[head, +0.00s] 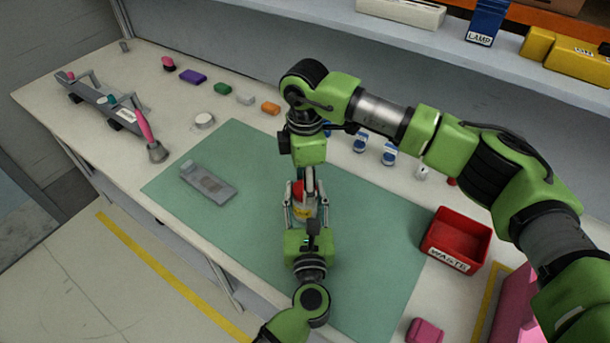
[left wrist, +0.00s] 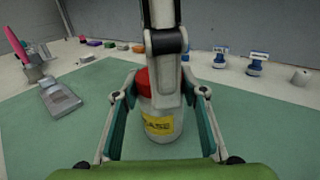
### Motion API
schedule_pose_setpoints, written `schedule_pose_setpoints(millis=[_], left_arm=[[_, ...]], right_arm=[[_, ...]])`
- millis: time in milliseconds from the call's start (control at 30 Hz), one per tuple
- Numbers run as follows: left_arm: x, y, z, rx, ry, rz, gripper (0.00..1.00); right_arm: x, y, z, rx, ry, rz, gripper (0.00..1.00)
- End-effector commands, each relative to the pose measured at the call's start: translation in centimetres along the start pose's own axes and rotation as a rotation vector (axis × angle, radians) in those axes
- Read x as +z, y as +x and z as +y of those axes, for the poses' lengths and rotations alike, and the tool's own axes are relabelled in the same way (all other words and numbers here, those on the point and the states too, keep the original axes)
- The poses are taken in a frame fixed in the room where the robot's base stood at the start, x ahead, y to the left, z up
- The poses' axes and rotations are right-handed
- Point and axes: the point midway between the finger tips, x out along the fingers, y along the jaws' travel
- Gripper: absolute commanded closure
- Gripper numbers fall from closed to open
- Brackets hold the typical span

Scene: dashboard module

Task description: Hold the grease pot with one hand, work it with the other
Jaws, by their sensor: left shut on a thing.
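The grease pot (head: 304,211) is a white pot with a yellow label and a red lid (head: 298,189). It stands upright at the green mat (head: 255,150). My left gripper (head: 302,203) comes in from the bottom and is shut on the pot, one finger on each side. In the left wrist view the pot (left wrist: 160,125) sits between its fingers, label facing the camera. My right gripper (head: 309,178) reaches down from above onto the lid area. One of its fingers (left wrist: 166,75) hides part of the lid and label. Its opening is hidden.
A grey plate (head: 207,183) lies on the mat's left. A pink-handled brush (head: 145,127) stands in a grey cup beside a grey rack (head: 100,95). A red WASTE bin (head: 452,258) is right. Small coloured blocks and blue-topped items (head: 389,154) line the back. The mat's front is clear.

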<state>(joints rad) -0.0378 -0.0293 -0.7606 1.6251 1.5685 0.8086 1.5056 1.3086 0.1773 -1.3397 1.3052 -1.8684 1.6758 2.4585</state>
Motion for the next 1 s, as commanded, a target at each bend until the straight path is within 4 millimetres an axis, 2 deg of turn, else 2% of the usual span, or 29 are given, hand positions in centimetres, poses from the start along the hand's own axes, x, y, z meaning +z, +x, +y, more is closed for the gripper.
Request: schedule_pose_setpoints(millis=[200,233,367,400,567,800,1000], left_arm=[[-0.08,-0.01,0.00,0.000,0.000,0.001,1.00],[-0.08,-0.01,0.00,0.000,0.000,0.001,1.00],[-0.07,-0.01,0.00,0.000,0.000,0.001,1.00],[-0.07,-0.01,0.00,0.000,0.000,0.001,1.00],[-0.07,-0.01,0.00,0.000,0.000,0.001,1.00],[-0.07,-0.01,-0.01,0.000,0.000,0.001,1.00],[-0.07,-0.01,-0.01,-0.001,0.000,0.001,1.00]], right_arm=[[-0.01,0.06,0.02,0.001,0.000,0.000,0.48],[-0.01,0.06,0.02,0.001,-0.001,0.000,0.51],[-0.01,0.04,0.03,0.001,-0.001,0.000,0.84],[-0.01,0.04,0.03,0.001,-0.001,0.000,0.88],[-0.01,0.01,0.04,0.001,-0.034,0.000,0.88],[-0.01,-0.04,0.10,0.003,-0.263,0.000,0.88],[-0.02,-0.03,0.08,0.002,-0.287,0.000,0.88]])
